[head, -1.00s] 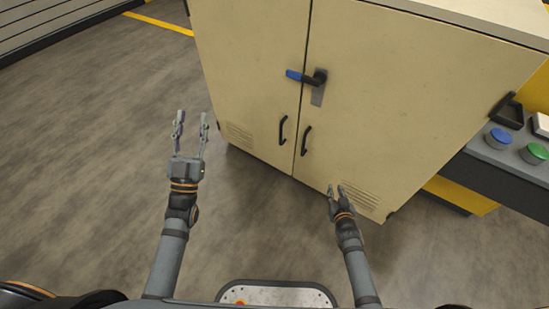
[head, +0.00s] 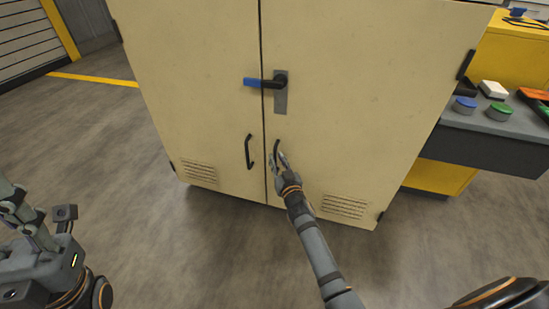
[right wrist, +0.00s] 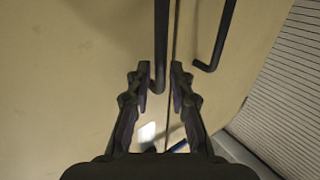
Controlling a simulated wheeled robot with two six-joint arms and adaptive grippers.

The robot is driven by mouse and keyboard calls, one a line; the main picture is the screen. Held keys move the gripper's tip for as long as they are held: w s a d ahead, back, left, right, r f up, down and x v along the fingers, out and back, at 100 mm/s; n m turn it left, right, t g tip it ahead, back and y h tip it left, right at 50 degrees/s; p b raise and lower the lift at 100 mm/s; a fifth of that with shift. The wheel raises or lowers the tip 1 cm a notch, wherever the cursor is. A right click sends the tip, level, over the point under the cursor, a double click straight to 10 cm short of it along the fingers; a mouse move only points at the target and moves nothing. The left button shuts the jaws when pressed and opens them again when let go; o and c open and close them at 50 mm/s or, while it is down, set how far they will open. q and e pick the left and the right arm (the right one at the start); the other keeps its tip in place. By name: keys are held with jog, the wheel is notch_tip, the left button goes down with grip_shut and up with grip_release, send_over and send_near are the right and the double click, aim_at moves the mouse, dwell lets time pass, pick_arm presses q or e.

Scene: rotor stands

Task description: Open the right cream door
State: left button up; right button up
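The right cream door (head: 350,110) of the cabinet is shut, flush beside the left cream door (head: 195,100). Its black bar handle (head: 277,147) stands upright near the seam and also shows in the right wrist view (right wrist: 161,45). A black lever with a blue grip (head: 252,82) lies level across the seam, on a grey plate (head: 281,98). My right gripper (head: 279,158) is at the right door's handle. In the right wrist view its fingers (right wrist: 160,76) are apart, with the handle's end between them. My left gripper (head: 36,205) is open and empty, over the floor at lower left.
The left door's handle (head: 249,152) is close beside the right one. A grey console (head: 500,130) with several coloured buttons stands right of the cabinet, on a yellow base (head: 440,177). The floor (head: 170,235) before the cabinet is clear.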

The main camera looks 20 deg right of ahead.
jog(key=shift+w, duration=1.45)
grip_shut()
